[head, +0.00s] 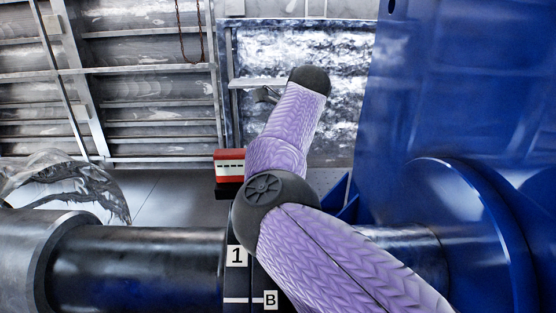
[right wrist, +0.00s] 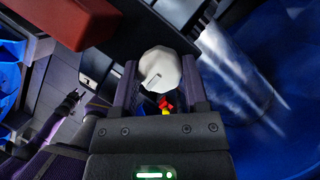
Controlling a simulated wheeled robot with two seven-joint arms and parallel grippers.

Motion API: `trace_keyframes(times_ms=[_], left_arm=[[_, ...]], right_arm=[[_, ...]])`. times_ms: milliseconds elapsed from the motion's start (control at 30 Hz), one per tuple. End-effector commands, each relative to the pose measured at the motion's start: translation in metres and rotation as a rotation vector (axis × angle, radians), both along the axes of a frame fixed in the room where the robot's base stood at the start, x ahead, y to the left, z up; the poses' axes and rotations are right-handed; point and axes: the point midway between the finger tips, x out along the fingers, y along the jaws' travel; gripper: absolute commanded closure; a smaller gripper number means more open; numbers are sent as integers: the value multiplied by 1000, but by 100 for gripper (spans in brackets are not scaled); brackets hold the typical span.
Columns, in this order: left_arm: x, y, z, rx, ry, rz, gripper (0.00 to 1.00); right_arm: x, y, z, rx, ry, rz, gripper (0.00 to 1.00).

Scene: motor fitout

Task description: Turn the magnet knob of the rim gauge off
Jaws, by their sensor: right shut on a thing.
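In the right wrist view, my right gripper (right wrist: 160,92) is shut on a pale, many-sided knob (right wrist: 158,66) with a short grey mark on its face. The two dark fingers stand on either side of it. Small red and yellow parts (right wrist: 166,106) show just below the knob. In the head view, a red and white block (head: 230,164) with a row of dark dashes sits behind the shaft flange, partly hidden by my purple right arm. It may be the rim gauge. My right gripper is hidden there, and my left gripper is not seen.
A dark shaft (head: 140,265) runs across the front to a flange labelled 1 (head: 237,256) and B. A large blue housing (head: 450,90) fills the right side. A red block (right wrist: 75,22) lies close to the right gripper at upper left.

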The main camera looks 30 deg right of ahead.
Motion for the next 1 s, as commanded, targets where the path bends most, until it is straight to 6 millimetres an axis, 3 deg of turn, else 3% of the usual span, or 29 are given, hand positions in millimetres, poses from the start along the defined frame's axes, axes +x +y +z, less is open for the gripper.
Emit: trace_keyframes(times_ms=[33, 200, 500, 800, 1000], left_arm=[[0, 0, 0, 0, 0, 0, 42], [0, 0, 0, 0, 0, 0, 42], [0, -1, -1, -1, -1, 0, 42], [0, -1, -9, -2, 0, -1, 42], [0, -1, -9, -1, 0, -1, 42]], right_arm=[[0, 0, 0, -1, -1, 0, 38], [0, 0, 0, -1, -1, 0, 7], [-1, -1, 5, -1, -1, -2, 7], [-27, -10, 70, 0, -4, -2, 7], [-35, -13, 91, 0, -1, -1, 7]])
